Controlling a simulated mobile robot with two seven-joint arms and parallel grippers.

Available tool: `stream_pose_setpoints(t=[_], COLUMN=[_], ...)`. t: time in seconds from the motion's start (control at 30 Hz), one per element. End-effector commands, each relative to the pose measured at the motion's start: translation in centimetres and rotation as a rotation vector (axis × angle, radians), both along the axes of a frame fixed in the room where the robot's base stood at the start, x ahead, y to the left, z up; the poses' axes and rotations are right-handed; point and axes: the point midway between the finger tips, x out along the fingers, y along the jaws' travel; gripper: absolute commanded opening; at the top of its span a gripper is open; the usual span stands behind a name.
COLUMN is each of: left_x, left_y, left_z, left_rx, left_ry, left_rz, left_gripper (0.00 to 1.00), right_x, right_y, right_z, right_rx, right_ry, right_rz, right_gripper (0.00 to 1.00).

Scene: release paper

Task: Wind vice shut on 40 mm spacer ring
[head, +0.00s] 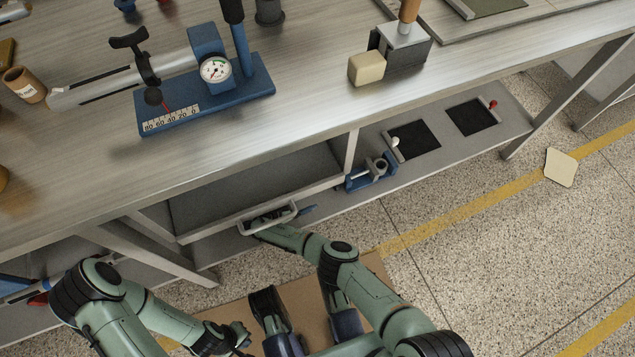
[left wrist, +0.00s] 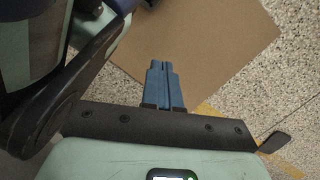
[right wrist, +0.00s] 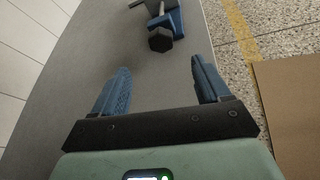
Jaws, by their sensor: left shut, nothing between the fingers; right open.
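The blue vice (head: 358,184) stands on the lower shelf, with a dark grey ring-like part (head: 381,164) at its jaws; whether the jaws touch it I cannot tell. The right wrist view shows the vice (right wrist: 174,20) at the top, with its bright screw and a black hex knob (right wrist: 160,40) facing me. My right gripper (right wrist: 160,66) is open and empty, short of the knob and apart from it; in the head view it is partly hidden behind the tray's handle. My left gripper (left wrist: 160,66) is shut and empty, above the floor away from the vice; it also shows in the head view (head: 246,337).
A grey tray or drawer (head: 250,180) with a pale handle (head: 268,218) hangs under the bench top (head: 310,120), close above my right gripper. Two black pads (head: 414,139) lie on the shelf right of the vice. A brown mat (left wrist: 200,45) covers the floor below.

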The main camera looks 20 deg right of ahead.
Motion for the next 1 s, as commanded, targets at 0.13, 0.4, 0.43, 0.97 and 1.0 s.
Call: stream_pose_setpoints(t=[0.13,0.4,0.43,0.97,1.0], left_x=[0.2,2.9,3.0,-0.1,-0.2], left_y=[-0.4,-0.6,-0.7,-0.3,-0.3], left_z=[0.1,1.6,1.6,0.0,-0.1], left_rx=[-0.002,0.004,0.004,-0.002,-0.002], left_ry=[-0.010,-0.099,-0.104,-0.001,0.002], left_rz=[-0.003,-0.013,-0.013,-0.002,-0.001], left_gripper=[0.00,0.00,0.00,0.00,0.00], right_x=[-0.2,0.7,0.9,3.0,3.0], right_y=[0.2,-3.3,-4.0,-11.3,-11.4], right_z=[-0.5,-1.7,-2.0,-5.2,-5.3], right_rx=[0.016,0.015,0.015,0.015,0.016], right_ry=[0.038,0.038,0.038,0.034,0.034], right_rz=[0.005,0.002,0.002,0.006,0.006], right_gripper=[0.76,0.76,0.76,0.76,0.76])
